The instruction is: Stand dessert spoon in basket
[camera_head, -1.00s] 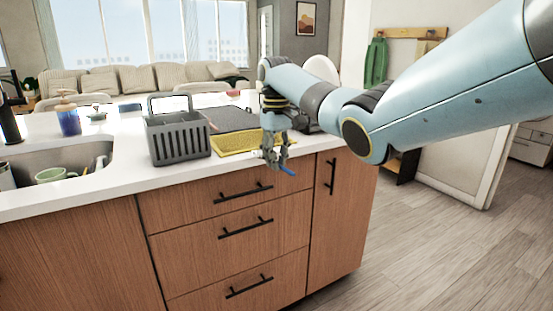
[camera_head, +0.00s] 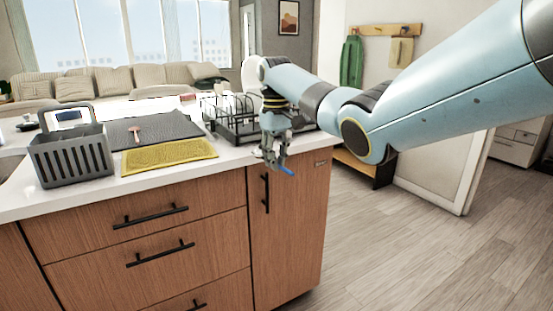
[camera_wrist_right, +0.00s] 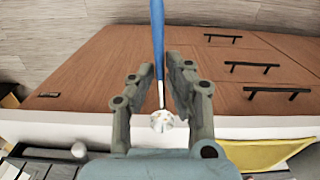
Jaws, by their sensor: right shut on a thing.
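My right gripper (camera_head: 273,158) is shut on the dessert spoon, in front of the counter's right end. In the head view the spoon's blue handle (camera_head: 286,170) sticks out below the fingertips. In the right wrist view the spoon (camera_wrist_right: 158,45) lies between the fingers (camera_wrist_right: 160,75), its blue handle pointing away and its shiny bowl (camera_wrist_right: 162,121) near the palm. The grey slotted basket (camera_head: 72,158) stands upright on the counter at the left, well apart from the gripper. My left gripper is not in view.
A yellow cloth (camera_head: 168,156) lies between basket and gripper. Behind it is a dark mat (camera_head: 160,128) with a small reddish item on it. A black dish rack (camera_head: 235,128) with dishes stands behind the gripper. Wooden drawers (camera_head: 150,225) form the counter's front. Floor is clear at the right.

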